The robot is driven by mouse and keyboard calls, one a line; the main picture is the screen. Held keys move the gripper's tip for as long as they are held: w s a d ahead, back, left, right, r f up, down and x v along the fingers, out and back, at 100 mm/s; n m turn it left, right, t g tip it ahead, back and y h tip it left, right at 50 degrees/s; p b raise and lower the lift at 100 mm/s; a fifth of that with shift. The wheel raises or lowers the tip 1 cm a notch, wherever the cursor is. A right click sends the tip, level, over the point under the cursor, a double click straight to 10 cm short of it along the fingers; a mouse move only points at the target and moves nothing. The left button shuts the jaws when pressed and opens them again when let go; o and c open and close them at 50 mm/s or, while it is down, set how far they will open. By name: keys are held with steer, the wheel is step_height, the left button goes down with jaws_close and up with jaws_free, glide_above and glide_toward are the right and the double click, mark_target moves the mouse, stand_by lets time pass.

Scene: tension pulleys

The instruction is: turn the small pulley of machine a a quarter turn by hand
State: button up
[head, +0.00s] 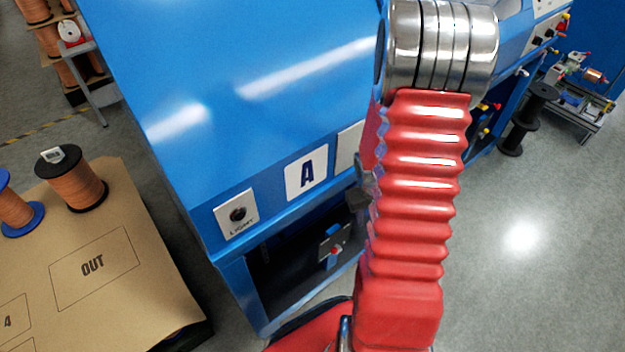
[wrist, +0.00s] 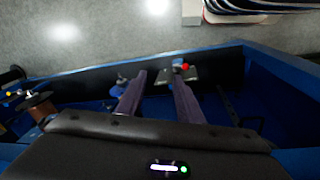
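Machine A is the large blue cabinet (head: 250,110) with a white "A" plate (head: 306,174) on its front edge. In the open bay below, a grey plate with a red knob (head: 335,250) and a blue part show; the plate also appears beyond my fingers in the wrist view (wrist: 178,75). A small blue part (wrist: 118,88) sits just left of my left finger. I cannot make out the small pulley for certain. My gripper (wrist: 160,77) has its two dark fingers apart, with nothing visibly held between them. My arm hides much of the bay in the head view.
A LIGHT switch (head: 238,214) is left of the A plate. A cardboard-coloured table (head: 150,290) marked OUT holds copper spools (head: 72,182) at left. A black spool stand (head: 525,120) is at right. Blue frame edges (wrist: 285,70) border the bay; grey floor lies beyond.

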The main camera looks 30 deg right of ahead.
steer(key=w+d+f+n+t+y, duration=0.1)
steer(key=w+f+n+t, duration=0.15)
steer(key=f, duration=0.85)
steer(key=w+d+f+n+t+y, duration=0.15)
steer(key=f+t, duration=0.25)
steer(key=f, duration=0.7)
steer(key=w+a+r+n+t+y, duration=0.1)
steer(key=w+a+r+n+t, duration=0.1)
steer(key=w+r+t, duration=0.2)
steer(key=w+a+r+n+t+y, duration=0.1)
steer(key=w+a+r+n+t, duration=0.1)
steer(key=w+r+t, duration=0.2)
step_height(320, 180, up, 6)
steer(key=t, duration=0.3)
steer(key=shift+w+f+n, duration=0.15)
steer(key=shift+n, duration=0.15)
steer(key=shift+w, duration=0.1)
steer(key=w+a, duration=0.2)
steer(key=w, duration=1.1)
steer(key=shift+w, duration=0.25)
